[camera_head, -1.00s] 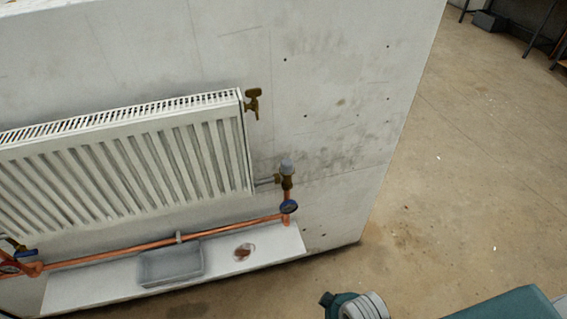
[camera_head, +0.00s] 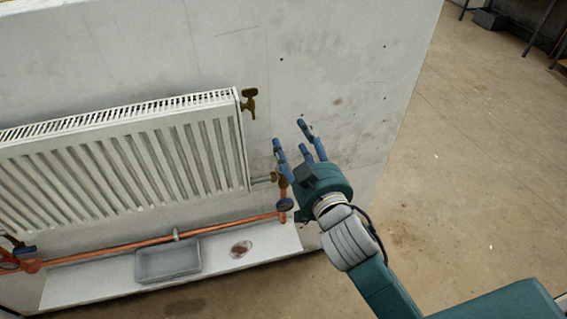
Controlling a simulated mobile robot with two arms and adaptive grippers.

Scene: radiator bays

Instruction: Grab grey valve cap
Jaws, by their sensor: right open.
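My right gripper (camera_head: 290,136) is open, with its blue fingers pointing up and left towards the wall. It is in front of the valve at the radiator's lower right corner. The grey valve cap on top of that valve is hidden behind the fingers. I cannot tell whether the fingers touch it. Part of the valve and its copper pipe (camera_head: 283,193) shows just below the fingers. My left gripper is not in view.
The white radiator (camera_head: 120,160) hangs on the concrete wall, with a brass valve (camera_head: 248,103) at its upper right. A blue-handled valve (camera_head: 24,250) is at left.

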